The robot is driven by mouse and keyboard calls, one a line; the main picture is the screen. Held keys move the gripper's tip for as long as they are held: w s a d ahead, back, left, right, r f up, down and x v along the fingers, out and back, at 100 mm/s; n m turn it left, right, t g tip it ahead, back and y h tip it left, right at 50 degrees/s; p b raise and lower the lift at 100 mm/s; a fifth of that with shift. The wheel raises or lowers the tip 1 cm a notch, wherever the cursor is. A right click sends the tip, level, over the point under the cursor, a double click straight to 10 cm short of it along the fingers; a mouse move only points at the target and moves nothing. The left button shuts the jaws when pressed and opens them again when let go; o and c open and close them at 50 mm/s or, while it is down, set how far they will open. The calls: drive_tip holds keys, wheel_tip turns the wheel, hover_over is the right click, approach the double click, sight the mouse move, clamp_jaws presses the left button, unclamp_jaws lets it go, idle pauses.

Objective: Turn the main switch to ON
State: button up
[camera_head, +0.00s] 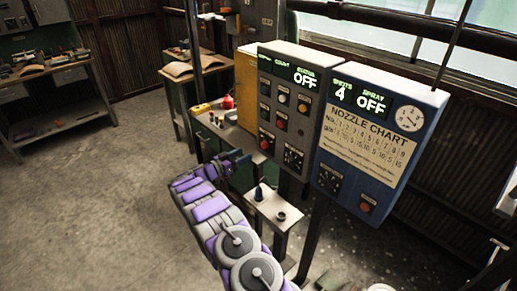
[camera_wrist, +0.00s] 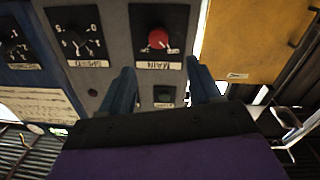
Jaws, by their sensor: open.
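The main switch (camera_wrist: 158,39) is a round red knob on a dark square plate, with an upside-down MAIN label beside it in the wrist view. In the head view the red knob (camera_head: 266,144) sits low on the left of the grey control panel (camera_head: 318,68). The panel's status display (camera_head: 305,78) reads OFF. My gripper (camera_wrist: 163,84) is open and empty, its two blue fingers spread either side of the knob's line in the wrist view. In the head view my gripper (camera_head: 240,160) is just left of the knob, apart from it as far as I can tell.
A SPEED dial (camera_wrist: 78,42) sits beside the main switch, and a green button (camera_wrist: 164,94) is near it. A blue panel (camera_head: 385,110) with a nozzle chart stands at right. A yellow box (camera_head: 247,85) is left of the grey panel. A small stand (camera_head: 270,212) is below.

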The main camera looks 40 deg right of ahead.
sight(263, 146)
drive_tip(key=d, duration=1)
drive_tip(key=shift+d+f+b, duration=0.3)
drive_tip(key=shift+f+b, duration=0.05)
drive_tip(key=shift+f, duration=0.05)
drive_tip(key=shift+r, duration=0.1)
drive_tip(key=shift+a+r, duration=0.3)
drive_tip(key=shift+a, duration=0.3)
drive_tip(key=shift+d+f, duration=0.2)
drive_tip(key=shift+d, duration=0.4)
drive_tip(key=c, duration=0.7)
drive_tip(key=shift+w+a, duration=0.1)
drive_tip(key=shift+a, duration=0.05)
drive_tip(key=c, duration=0.3)
